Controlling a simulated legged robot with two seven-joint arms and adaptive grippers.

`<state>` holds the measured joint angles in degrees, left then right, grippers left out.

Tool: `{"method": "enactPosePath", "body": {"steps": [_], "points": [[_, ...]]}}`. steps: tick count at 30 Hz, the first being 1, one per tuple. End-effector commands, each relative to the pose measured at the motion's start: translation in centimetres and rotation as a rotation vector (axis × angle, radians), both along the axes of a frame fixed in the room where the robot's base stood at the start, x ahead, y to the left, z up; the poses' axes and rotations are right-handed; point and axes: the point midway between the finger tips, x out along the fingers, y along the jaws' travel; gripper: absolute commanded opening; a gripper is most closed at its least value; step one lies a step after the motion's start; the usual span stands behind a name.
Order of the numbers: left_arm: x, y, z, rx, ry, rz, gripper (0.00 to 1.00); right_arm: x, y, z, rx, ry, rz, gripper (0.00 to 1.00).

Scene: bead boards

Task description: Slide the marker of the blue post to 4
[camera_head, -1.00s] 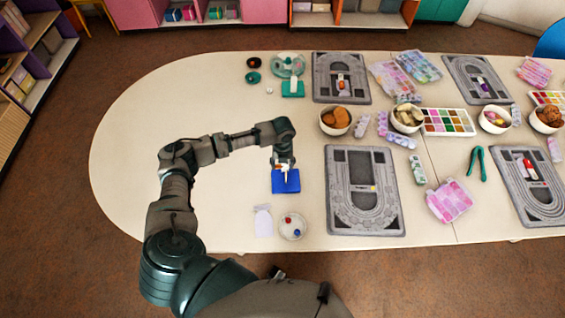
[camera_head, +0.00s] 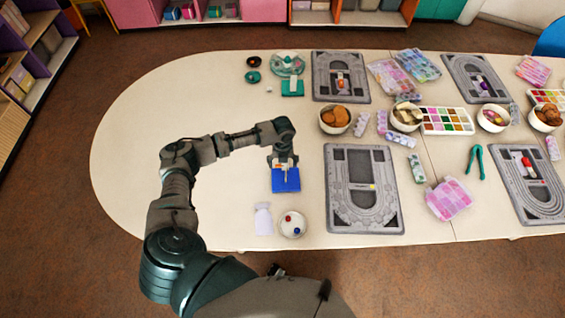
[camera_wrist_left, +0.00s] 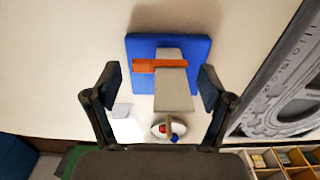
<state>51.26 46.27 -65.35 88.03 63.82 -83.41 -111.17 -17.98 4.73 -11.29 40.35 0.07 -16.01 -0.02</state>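The blue post has a square blue base (camera_head: 286,183) on the table, with a pale upright post (camera_head: 285,173) on it. In the left wrist view the post (camera_wrist_left: 172,88) rises toward the camera from the blue base (camera_wrist_left: 140,50). An orange marker (camera_wrist_left: 150,66) sits on the post and sticks out to the left. My left gripper (camera_head: 283,161) is just above the base. In the wrist view its fingers (camera_wrist_left: 160,87) are open on either side of the post, with gaps to it. The scale marks are not readable. My right gripper is not in view.
A round dish (camera_head: 293,224) with a red and a blue bead and a white tag-like piece (camera_head: 264,219) lie in front. A grey bead board (camera_head: 336,220) lies close to the right. A green-based stand (camera_head: 292,88) is farther back. The table's left side is clear.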

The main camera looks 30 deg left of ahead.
Motion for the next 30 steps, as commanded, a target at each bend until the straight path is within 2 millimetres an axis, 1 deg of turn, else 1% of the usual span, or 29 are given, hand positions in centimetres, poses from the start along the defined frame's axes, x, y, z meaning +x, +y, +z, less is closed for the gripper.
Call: {"method": "enactPosePath", "body": {"steps": [8,11,14,21,24,27,30], "points": [[0.0,0.1,0.0,0.001,0.0,0.0,0.87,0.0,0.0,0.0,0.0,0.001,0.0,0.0],[0.1,0.1,0.5,0.0,-0.001,0.001,0.87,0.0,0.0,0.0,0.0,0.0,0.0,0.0],[0.1,0.1,1.9,0.001,-0.003,0.0,0.87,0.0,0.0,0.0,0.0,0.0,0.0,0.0],[0.2,0.1,7.2,0.0,-0.004,0.001,0.87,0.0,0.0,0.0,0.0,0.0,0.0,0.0],[0.1,0.1,9.2,0.0,-0.002,-0.001,0.87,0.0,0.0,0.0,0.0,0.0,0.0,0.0],[0.2,0.1,10.6,-0.001,-0.001,0.0,0.87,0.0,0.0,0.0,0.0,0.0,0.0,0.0],[0.2,0.1,11.5,-0.001,-0.001,-0.001,0.87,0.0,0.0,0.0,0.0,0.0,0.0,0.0]]}}
